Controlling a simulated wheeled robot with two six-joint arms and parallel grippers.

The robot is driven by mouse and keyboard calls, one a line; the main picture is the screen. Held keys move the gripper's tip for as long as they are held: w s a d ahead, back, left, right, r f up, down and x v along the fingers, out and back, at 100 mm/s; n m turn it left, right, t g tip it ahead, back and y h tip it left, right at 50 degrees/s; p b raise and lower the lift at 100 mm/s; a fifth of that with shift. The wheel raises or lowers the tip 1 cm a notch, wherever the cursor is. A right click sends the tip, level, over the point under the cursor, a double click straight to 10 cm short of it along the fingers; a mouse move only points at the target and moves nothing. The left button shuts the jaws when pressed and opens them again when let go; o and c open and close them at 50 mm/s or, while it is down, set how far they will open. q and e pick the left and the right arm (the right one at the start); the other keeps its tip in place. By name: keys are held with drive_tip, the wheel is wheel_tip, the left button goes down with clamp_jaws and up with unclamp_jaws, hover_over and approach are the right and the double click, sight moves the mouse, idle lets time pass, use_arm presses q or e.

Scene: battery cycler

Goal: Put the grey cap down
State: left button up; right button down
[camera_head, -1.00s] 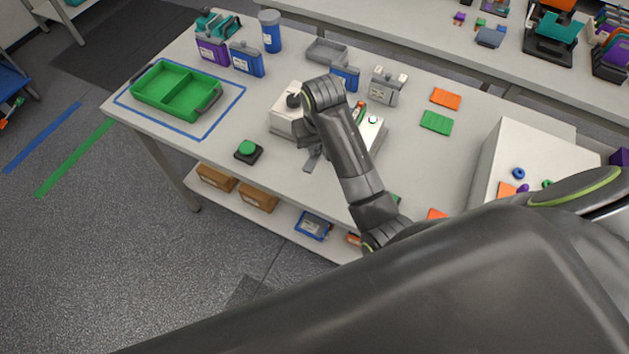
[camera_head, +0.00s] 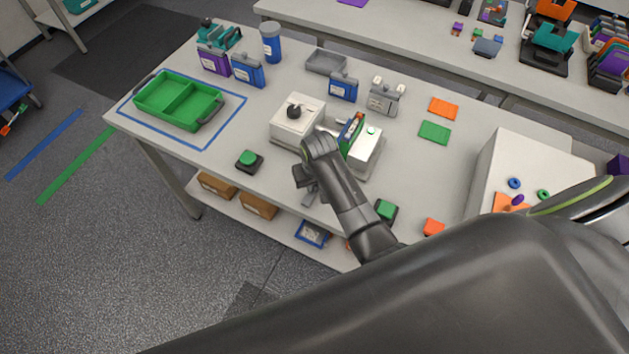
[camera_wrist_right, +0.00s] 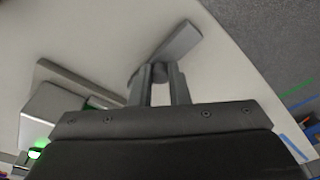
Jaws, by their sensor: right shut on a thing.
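The grey cap (camera_wrist_right: 178,43) has a rounded part and a flat bar sticking out. My right gripper (camera_wrist_right: 160,72) is shut on its rounded part, and the bar points up and right in the wrist view. In the head view the right gripper (camera_head: 308,183) is near the table's front edge, in front of the white device, and my wrist partly hides it. A pale surface is behind the cap in the wrist view; I cannot tell whether the cap touches it. My left gripper is not in view.
The white device (camera_head: 297,122) with a black knob stands behind my right wrist, beside a green board (camera_head: 350,136). A green tray (camera_head: 180,101) sits at the far left.

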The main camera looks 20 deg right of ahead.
drive_tip(key=shift+f, duration=0.2)
drive_tip(key=c, duration=1.4)
unclamp_jaws()
drive_tip(key=shift+s+r+b, duration=0.3)
drive_tip(key=shift+r+b, duration=0.1)
drive_tip(key=shift+r, duration=1.65)
drive_tip(key=shift+s+r+b, duration=0.3)
drive_tip(key=shift+r+b, duration=0.15)
drive_tip(key=shift+r, duration=1.6)
drive_tip(key=shift+s+r+b, duration=0.3)
drive_tip(key=shift+r+b, duration=0.1)
drive_tip(key=shift+r, duration=1.65)
